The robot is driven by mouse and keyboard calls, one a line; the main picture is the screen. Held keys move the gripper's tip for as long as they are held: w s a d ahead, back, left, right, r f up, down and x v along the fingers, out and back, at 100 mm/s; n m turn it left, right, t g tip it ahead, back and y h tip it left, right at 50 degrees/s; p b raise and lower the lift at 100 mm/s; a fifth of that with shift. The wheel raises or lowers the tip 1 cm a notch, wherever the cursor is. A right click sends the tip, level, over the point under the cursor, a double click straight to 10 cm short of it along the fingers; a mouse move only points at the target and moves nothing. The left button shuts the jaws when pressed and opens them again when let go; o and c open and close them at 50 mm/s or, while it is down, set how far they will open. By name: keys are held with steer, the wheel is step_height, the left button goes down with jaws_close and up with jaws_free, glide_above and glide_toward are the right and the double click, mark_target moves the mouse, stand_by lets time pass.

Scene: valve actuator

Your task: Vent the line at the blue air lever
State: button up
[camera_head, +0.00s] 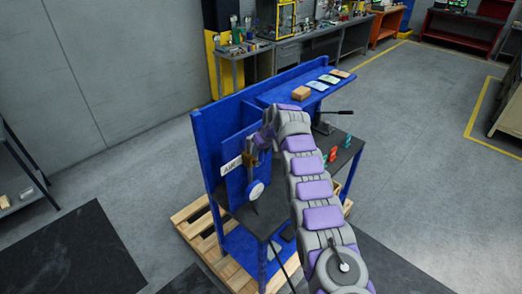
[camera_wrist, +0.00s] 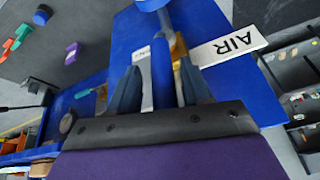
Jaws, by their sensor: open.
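The white AIR sign (camera_head: 231,166) stands on the blue panel at the left of the workbench, beside a brass fitting (camera_head: 250,159). The wrist view shows the AIR sign (camera_wrist: 229,46) tilted, just right of the brass fitting (camera_wrist: 180,52). My gripper (camera_head: 262,145) is at the panel, right by the brass fitting. In the wrist view my gripper (camera_wrist: 158,68) is open, its two dark fingers apart. A white label and a blue strip show between the fingers.
Red and green parts (camera_head: 333,155) and a black-handled lever (camera_head: 338,113) are on the dark benchtop. Boxes and cards lie on the blue shelf (camera_head: 285,91). A wooden pallet (camera_head: 196,226) lies under the bench. Open floor lies right.

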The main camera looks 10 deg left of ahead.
steer(key=shift+w+a+f, duration=0.15)
steer(key=shift+a+f, duration=0.25)
steer(key=shift+f, duration=0.05)
steer(key=shift+d, duration=0.1)
steer(key=shift+d, duration=0.1)
steer(key=c, duration=0.3)
jaws_close()
